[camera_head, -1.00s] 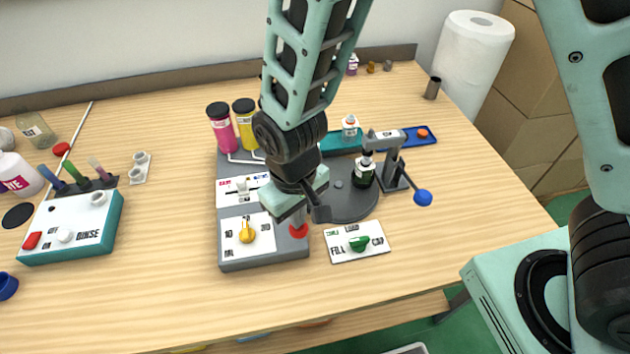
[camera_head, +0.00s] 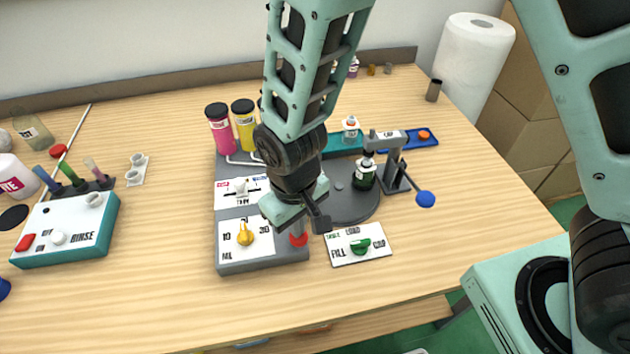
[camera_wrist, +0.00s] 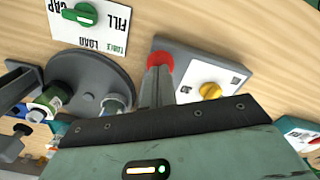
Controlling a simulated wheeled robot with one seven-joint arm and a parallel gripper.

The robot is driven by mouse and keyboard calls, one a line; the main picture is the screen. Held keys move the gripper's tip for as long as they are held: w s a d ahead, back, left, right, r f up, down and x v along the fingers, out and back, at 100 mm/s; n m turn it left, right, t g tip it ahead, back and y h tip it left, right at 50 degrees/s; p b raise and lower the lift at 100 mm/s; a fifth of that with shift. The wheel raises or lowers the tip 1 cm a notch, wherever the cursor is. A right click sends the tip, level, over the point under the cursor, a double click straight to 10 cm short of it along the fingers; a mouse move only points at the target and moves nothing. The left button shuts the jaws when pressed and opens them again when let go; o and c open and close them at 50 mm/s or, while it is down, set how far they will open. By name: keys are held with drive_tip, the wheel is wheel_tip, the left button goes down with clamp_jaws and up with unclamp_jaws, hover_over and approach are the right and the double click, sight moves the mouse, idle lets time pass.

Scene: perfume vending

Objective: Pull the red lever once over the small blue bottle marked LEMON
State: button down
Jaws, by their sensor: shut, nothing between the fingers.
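The red lever's round knob (camera_head: 299,240) shows at the front right of the grey dispenser (camera_head: 263,266), just below my gripper (camera_head: 318,225). In the wrist view the red knob (camera_wrist: 160,62) lies at the tips of my gripper (camera_wrist: 155,90), which is shut and empty. I cannot tell whether they touch. The round grey turntable (camera_head: 352,211) stands right of the gripper. A dark green bottle (camera_head: 364,174) stands on it. A small clear bottle (camera_wrist: 113,105) shows on the turntable in the wrist view. No blue bottle with a readable LEMON mark shows; my arm hides part of the turntable.
A grey press with a blue-knobbed handle (camera_head: 425,199) stands right of the turntable. A FILL/CAP plate with a green knob (camera_head: 360,246) lies in front. A yellow dial (camera_head: 245,236) is left of the lever. The rinse box (camera_head: 68,238) is far left. The front table is clear.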

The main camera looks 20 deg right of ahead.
drive_tip(key=shift+r, duration=0.15)
wheel_tip(320, 180, up, 9)
drive_tip(key=p, duration=0.8)
idle(1.2)
drive_tip(key=s+d+r+n+b, duration=0.2)
drive_tip(key=s+d+r+b, duration=0.4)
drive_tip(key=s, duration=0.5)
wheel_tip(320, 180, up, 4)
drive_tip(key=shift+s+d+f+y, duration=0.2)
drive_tip(key=shift+d+y, duration=0.1)
drive_tip(key=shift+d, duration=0.75)
